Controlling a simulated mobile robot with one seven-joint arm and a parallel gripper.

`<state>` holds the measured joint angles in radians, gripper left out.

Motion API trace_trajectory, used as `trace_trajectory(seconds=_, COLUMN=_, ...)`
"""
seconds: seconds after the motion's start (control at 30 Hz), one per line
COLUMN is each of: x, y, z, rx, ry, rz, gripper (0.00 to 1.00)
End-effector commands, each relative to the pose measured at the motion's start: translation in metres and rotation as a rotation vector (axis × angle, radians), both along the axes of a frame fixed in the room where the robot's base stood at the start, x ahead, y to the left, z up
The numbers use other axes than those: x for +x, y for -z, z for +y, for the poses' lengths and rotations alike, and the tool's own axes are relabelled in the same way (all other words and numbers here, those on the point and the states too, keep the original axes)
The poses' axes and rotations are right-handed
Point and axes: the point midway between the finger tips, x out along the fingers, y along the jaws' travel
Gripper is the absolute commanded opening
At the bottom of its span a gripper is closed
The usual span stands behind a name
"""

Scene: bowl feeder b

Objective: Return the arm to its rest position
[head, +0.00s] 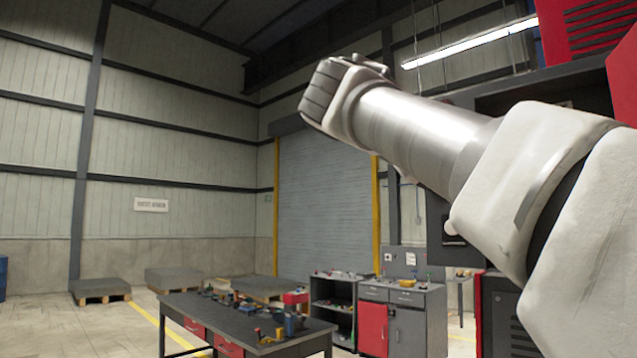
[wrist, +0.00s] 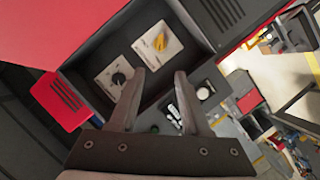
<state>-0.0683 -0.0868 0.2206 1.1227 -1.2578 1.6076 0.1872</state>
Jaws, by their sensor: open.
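My arm reaches in from the right edge in the head view and is raised high, with its elbow pointing up to the left. My gripper does not show in the head view. In the wrist view my gripper (wrist: 165,98) has its two fingers spread apart with nothing between them. Beyond the fingertips is a dark recessed panel on a red and grey machine. The panel has a plate with a yellow knob (wrist: 160,42) and a plate with a black knob (wrist: 118,78). The gap between fingertips and panel is hard to judge.
A dark workbench (head: 235,322) with red drawers and small tools stands low ahead. A grey cabinet (head: 418,325) with a red door is right of it. The red and black machine (head: 590,28) stands close behind my arm. Open floor (head: 60,330) lies at the left.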

Motion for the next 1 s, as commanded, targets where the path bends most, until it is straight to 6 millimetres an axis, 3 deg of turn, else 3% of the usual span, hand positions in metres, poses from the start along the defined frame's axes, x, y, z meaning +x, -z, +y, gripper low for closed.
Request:
trace_trajectory(seconds=0.33, x=0.0, y=0.002, z=0.0, rx=0.002, ry=-0.006, rz=0.005, gripper=0.47)
trace_trajectory(seconds=0.47, x=0.001, y=0.021, z=0.003, rx=0.023, ry=-0.053, rz=0.049, gripper=0.47)
trace_trajectory(seconds=0.57, x=0.002, y=0.054, z=0.008, rx=0.066, ry=-0.122, rz=0.113, gripper=0.47)
trace_trajectory(seconds=0.77, x=-0.009, y=0.147, z=0.023, rx=0.216, ry=-0.281, rz=0.243, gripper=0.47)
trace_trajectory(seconds=1.0, x=-0.044, y=0.265, z=0.047, rx=0.466, ry=-0.421, rz=0.329, gripper=0.47)
